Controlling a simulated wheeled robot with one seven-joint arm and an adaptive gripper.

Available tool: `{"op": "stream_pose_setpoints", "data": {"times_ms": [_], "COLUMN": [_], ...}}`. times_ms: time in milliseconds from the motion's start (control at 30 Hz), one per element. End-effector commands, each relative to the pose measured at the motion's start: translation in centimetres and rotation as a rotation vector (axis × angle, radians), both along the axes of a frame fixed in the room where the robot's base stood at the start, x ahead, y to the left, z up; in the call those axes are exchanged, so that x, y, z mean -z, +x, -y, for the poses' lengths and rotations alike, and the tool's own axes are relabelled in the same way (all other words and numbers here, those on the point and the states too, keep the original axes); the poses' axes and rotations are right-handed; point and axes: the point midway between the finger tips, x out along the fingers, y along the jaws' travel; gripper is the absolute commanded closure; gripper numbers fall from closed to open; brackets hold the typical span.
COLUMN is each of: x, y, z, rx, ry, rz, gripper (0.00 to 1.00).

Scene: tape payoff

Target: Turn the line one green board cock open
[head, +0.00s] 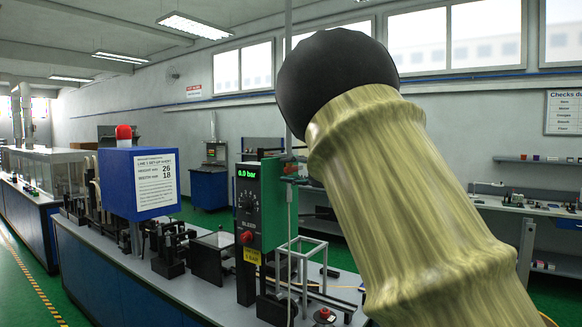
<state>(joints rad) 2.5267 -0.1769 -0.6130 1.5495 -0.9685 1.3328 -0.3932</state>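A green board (272,205) stands upright on the long bench, beside a dark panel (247,212) whose display reads about 0.0 bar. The panel carries knobs, a red button (246,237) and a yellow label (252,256). Small red and blue fittings (291,180) show at the board's upper right edge; I cannot tell which is the cock or how its handle is turned. My arm, in a yellowish sleeve with a black rounded joint, fills the right centre and hides what lies behind it. My gripper is out of view.
A blue box (140,183) with a line 1 set-up sheet and a red lamp (124,132) stands left of the board. A pale wire frame (300,262) and a red button box (325,316) stand near the board. Green floor shows left of the bench (110,262).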

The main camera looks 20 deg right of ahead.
Motion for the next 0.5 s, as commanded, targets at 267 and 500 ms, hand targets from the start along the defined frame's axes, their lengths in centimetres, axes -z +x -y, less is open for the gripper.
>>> {"op": "stream_pose_setpoints", "data": {"times_ms": [267, 500], "x": [-0.01, 0.01], "y": [0.34, 0.33], "z": [-0.26, -0.24], "rx": [0.001, 0.001], "ry": [0.001, 0.001], "rz": [0.001, 0.001], "gripper": [0.62, 0.88]}}
